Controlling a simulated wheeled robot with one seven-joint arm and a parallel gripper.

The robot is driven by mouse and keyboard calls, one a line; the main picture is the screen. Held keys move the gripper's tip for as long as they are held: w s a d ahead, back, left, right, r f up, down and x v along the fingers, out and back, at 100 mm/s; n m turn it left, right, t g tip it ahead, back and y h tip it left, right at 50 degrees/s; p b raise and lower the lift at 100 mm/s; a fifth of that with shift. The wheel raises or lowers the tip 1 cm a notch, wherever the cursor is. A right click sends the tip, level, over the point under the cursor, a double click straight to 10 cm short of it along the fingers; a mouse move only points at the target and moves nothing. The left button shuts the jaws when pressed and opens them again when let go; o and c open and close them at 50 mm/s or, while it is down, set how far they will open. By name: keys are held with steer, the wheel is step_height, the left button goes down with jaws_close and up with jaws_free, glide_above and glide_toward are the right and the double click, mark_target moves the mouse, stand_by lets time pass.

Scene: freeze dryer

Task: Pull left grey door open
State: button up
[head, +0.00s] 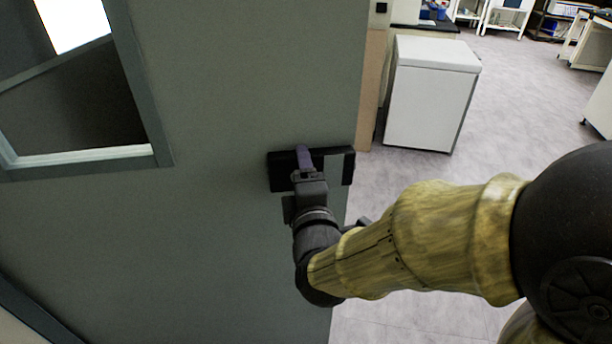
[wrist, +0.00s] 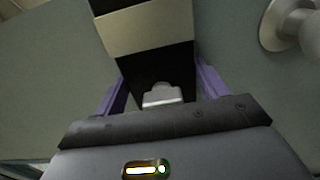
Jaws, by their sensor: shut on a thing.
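The grey door (head: 230,100) fills the left half of the head view, with a window at its upper left. A dark handle (head: 335,165) with a lighter grey band sits near its right edge. My gripper (head: 304,155) is shut on this handle, its purple fingers around the dark part. In the wrist view, the handle (wrist: 150,28) runs between the two purple fingers of my gripper (wrist: 160,82). The door surface (wrist: 45,85) shows behind. How far the door stands from its frame is hard to tell.
A white cabinet (head: 432,100) stands on the grey floor (head: 515,115) beyond the door's right edge, next to a beige upright strip (head: 371,85). Benches and shelves stand farther back. A pale round knob-like part (wrist: 284,25) shows in the wrist view. Open floor lies right of the door.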

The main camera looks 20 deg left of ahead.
steer(key=shift+s+r, duration=0.2)
steer(key=shift+s, duration=0.05)
steer(key=o, duration=1.2)
steer(key=shift+o, duration=0.9)
steer(key=shift+d+f, duration=0.1)
steer(key=shift+f, duration=0.05)
steer(key=b+v, duration=0.6)
steer(key=v, duration=0.1)
steer(key=shift+s, duration=0.15)
steer(key=shift+d, duration=0.15)
